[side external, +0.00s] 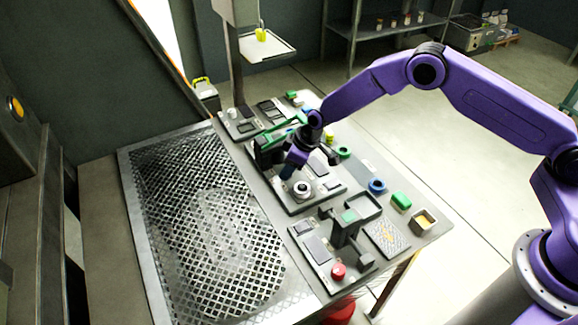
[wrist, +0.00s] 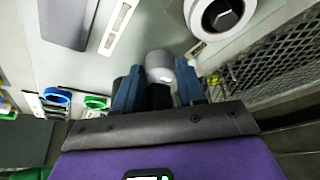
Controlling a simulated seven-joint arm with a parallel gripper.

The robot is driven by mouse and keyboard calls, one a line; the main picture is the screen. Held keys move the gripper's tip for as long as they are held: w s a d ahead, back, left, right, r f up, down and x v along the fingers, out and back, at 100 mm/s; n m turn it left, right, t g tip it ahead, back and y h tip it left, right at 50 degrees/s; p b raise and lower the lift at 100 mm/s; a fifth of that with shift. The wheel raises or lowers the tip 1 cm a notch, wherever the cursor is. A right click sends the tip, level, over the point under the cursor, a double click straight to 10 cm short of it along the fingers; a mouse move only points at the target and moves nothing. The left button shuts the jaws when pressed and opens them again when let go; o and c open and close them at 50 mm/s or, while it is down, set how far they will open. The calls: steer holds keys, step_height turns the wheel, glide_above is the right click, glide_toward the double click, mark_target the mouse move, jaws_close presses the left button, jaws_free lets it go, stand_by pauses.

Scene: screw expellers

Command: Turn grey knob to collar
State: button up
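In the wrist view a grey rounded knob (wrist: 160,60) with a pale end shows just beyond and between my fingertips. My gripper (wrist: 157,76) has its two blue fingers apart, with a gap visible on each side of the knob; whether either touches it is hard to tell. In the side external view my gripper (side external: 289,170) points down over the middle panel, and I cannot make out the knob there. A white ring with a dark centre (wrist: 222,14) lies up and right of the knob; it also shows in the side view (side external: 302,189). I cannot tell whether this is the collar.
A black grated tray (side external: 205,215) lies left of the panels. A blue ring (side external: 377,186), green block (side external: 401,201) and small box (side external: 424,221) sit along the right edge.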

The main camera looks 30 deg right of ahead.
steer(key=c, duration=0.5)
steer(key=shift+n, duration=0.3)
steer(key=shift+d+n+g+y, duration=0.1)
steer(key=shift+n+g+y, duration=0.3)
steer(key=shift+n, duration=0.8)
steer(key=o, duration=1)
steer(key=v, duration=1.7)
steer(key=shift+r, duration=0.25)
